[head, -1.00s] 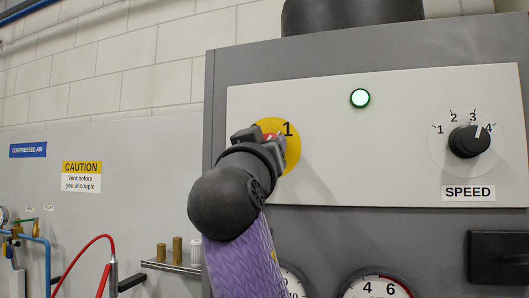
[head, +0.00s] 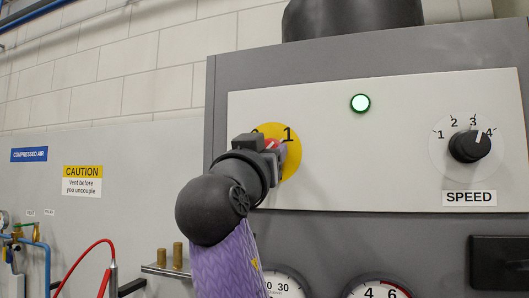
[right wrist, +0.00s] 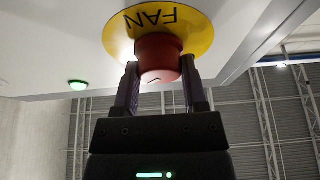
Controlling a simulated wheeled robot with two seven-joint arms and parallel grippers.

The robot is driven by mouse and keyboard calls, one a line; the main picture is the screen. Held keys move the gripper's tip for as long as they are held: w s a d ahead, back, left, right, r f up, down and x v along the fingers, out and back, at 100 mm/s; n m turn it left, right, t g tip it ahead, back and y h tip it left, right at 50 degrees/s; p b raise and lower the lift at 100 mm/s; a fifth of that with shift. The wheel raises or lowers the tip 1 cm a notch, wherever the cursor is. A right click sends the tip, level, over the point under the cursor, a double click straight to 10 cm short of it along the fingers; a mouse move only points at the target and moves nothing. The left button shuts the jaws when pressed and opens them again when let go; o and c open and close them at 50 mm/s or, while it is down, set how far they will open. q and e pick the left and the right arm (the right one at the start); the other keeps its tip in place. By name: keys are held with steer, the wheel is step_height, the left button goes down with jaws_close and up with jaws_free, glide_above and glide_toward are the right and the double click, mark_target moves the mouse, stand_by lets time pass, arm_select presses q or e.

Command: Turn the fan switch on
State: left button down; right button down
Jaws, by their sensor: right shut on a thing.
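The fan switch is a red knob (head: 271,145) on a yellow round plate (head: 292,160), on the pale panel of a grey machine. A "1" shows at the plate's upper right; a "0" is partly hidden by my gripper. A white mark on the knob appears to point up and right, towards the "1". My right gripper (head: 265,146) is shut on the knob. In the right wrist view, its two fingers (right wrist: 160,82) hold the red knob (right wrist: 158,55) from both sides, below the plate marked FAN (right wrist: 157,18). My left gripper is out of view.
A green lamp (head: 360,103) is lit right of the switch. A black SPEED dial (head: 469,146) sits further right, pointing near 4. Gauges (head: 380,290) are below. A red hose (head: 85,255) and a small shelf (head: 160,269) are at the lower left.

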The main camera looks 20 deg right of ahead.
steer(key=shift+c, duration=1.9)
jaws_free()
steer(key=shift+o, duration=1.2)
steer(key=shift+w+d+f, duration=0.1)
steer(key=shift+w, duration=0.1)
steer(key=shift+s, duration=0.1)
steer(key=b+v, duration=0.5)
steer(key=v, duration=0.4)
steer(key=shift+s+a, duration=0.3)
steer(key=shift+f, duration=0.1)
